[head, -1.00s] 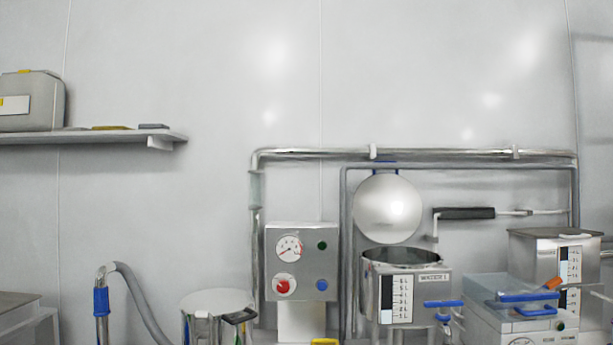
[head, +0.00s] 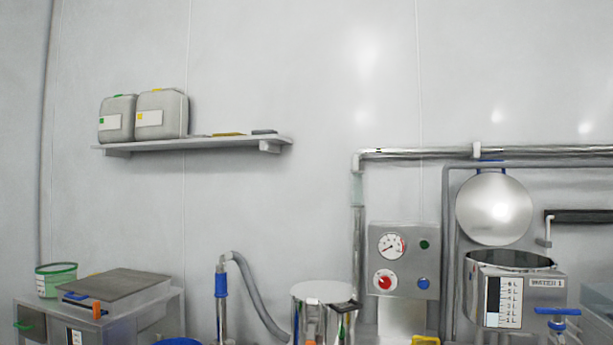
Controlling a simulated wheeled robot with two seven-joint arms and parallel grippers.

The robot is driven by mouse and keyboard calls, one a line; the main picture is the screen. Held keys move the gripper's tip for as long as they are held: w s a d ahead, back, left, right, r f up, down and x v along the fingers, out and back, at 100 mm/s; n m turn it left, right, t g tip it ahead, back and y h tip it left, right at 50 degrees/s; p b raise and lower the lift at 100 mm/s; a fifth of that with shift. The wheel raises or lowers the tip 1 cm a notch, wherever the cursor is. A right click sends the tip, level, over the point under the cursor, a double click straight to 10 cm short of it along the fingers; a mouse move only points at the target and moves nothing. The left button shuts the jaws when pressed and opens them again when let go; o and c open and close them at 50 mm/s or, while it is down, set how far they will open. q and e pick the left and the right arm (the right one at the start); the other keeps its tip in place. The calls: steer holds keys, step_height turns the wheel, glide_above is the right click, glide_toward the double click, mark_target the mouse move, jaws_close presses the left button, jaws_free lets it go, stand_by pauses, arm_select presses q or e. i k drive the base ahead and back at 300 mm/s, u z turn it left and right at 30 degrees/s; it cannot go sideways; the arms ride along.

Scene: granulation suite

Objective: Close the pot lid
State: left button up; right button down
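A steel pot (head: 508,290) with a level scale on its front stands at the lower right of the head view, its top open. A round, shiny steel lid (head: 494,209) stands raised upright behind and above the pot, with a blue piece at its top edge. A second steel vessel (head: 323,293) with a flat top and a black handle stands further left, cut off by the bottom edge. Neither of my grippers shows in the view.
A control box (head: 404,262) with a gauge and buttons stands between the two vessels. A hose with a blue grip (head: 221,284) rises at lower middle-left. A bench (head: 150,316) with a flat-topped device is at lower left. A wall shelf (head: 200,144) holds two canisters.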

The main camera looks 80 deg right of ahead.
mark_target(493, 209)
steer(key=k, duration=2.9)
steer(key=z, duration=0.45)
